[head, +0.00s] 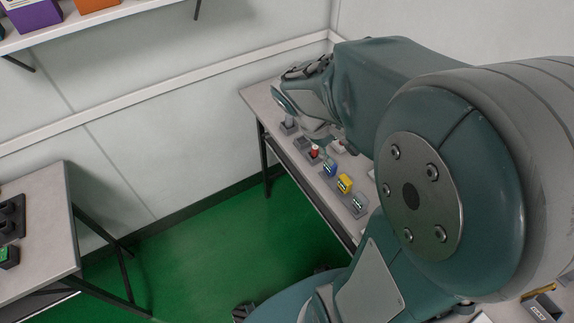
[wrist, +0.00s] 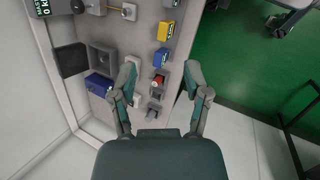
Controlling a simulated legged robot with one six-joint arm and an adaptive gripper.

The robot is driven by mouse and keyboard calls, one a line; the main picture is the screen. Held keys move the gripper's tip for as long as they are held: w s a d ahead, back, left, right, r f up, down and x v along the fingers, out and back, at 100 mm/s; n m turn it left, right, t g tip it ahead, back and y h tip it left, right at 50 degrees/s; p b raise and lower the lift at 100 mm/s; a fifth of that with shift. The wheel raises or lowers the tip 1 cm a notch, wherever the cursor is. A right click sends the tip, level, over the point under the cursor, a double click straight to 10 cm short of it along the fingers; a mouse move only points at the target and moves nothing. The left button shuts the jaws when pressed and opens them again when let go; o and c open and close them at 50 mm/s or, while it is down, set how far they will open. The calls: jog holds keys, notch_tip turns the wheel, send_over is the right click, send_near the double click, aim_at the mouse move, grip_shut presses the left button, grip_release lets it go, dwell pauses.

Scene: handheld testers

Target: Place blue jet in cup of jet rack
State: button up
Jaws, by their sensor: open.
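My gripper (wrist: 160,74) is open over the table, its two fingers spread wide in the wrist view. A grey holder with a red-topped piece (wrist: 158,79) shows between the fingertips, with no clear contact. A small blue piece (wrist: 161,57) stands just beyond the fingertips; it also shows in the head view (head: 330,167), between the red and yellow pieces. A larger blue block (wrist: 98,84) sits by a grey open box at left. I cannot tell which blue thing is the jet. A small grey holder (wrist: 154,111) is nearer my palm; which part is the rack's cup is unclear.
A yellow piece (wrist: 166,30) stands beyond the small blue one. A grey box (wrist: 102,58) with a dark flap is at left, near the wall. The table edge and green floor (wrist: 240,70) lie right of the gripper. Another table (head: 38,225) stands apart at left.

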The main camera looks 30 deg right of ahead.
jog(key=s+a+r+m+t+y, duration=0.1)
jog(key=s+a+r+t+y, duration=0.1)
jog(key=a, duration=0.5)
jog(key=s+a+r+m+t+y, duration=0.1)
jog(key=s+a+r+t+y, duration=0.2)
jog(key=a+r, duration=0.3)
jog(key=shift+s+a+r+m+t, duration=0.2)
jog(key=shift+a+m+t, duration=0.2)
jog(key=shift+t, duration=0.5)
jog(key=shift+o, duration=0.6)
jog(key=shift+s+a+r, duration=0.15)
jog(key=shift+s+a, duration=0.1)
jog(key=shift+a, duration=0.1)
jog(key=shift+c, duration=0.9)
jog(key=shift+d, duration=0.1)
